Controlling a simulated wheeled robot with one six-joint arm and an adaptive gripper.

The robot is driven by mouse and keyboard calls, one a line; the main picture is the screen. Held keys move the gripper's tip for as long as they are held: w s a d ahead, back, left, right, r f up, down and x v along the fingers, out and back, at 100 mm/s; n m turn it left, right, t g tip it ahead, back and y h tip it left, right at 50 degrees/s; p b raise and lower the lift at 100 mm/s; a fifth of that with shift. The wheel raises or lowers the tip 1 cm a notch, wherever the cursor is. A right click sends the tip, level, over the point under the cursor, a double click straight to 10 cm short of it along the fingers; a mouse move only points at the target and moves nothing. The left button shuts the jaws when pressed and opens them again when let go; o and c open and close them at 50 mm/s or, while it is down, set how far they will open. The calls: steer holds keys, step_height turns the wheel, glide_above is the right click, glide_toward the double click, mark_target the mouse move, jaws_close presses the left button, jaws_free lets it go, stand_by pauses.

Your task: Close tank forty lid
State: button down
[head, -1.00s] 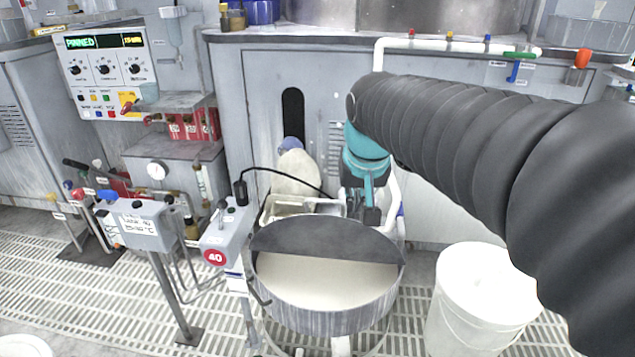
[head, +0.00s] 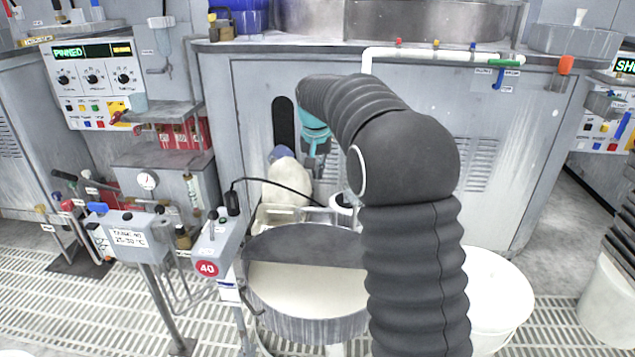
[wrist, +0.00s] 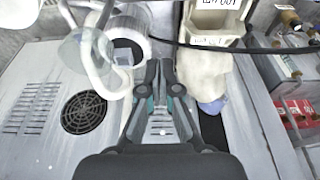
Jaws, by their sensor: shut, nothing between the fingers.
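Tank forty (head: 305,322) is a round grey vat of cream liquid beside a post with a red "40" badge (head: 207,268). A dark grey half-round lid (head: 305,243) covers the back of its top, and the front half shows open liquid. My arm hides the tank's right side. My gripper (head: 318,170) is behind and above the tank, in front of the grey cabinet, apart from the lid. In the wrist view my gripper (wrist: 160,68) has its fingers together with nothing between them. The tank and lid cannot be made out in that view.
A cream container (head: 287,185) and a black cable (head: 265,180) are behind the tank, near my gripper. A white pipe (head: 430,55) runs along the cabinet (head: 235,110). A white bucket (head: 500,300) stands right of the tank. A control stand (head: 130,235) is at left.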

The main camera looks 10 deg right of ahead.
step_height(320, 180, down, 8)
steer(key=s, duration=0.1)
steer(key=shift+s+a, duration=0.25)
steer(key=shift+s, duration=0.1)
steer(key=shift+f+b, duration=0.2)
steer(key=shift+b, duration=0.15)
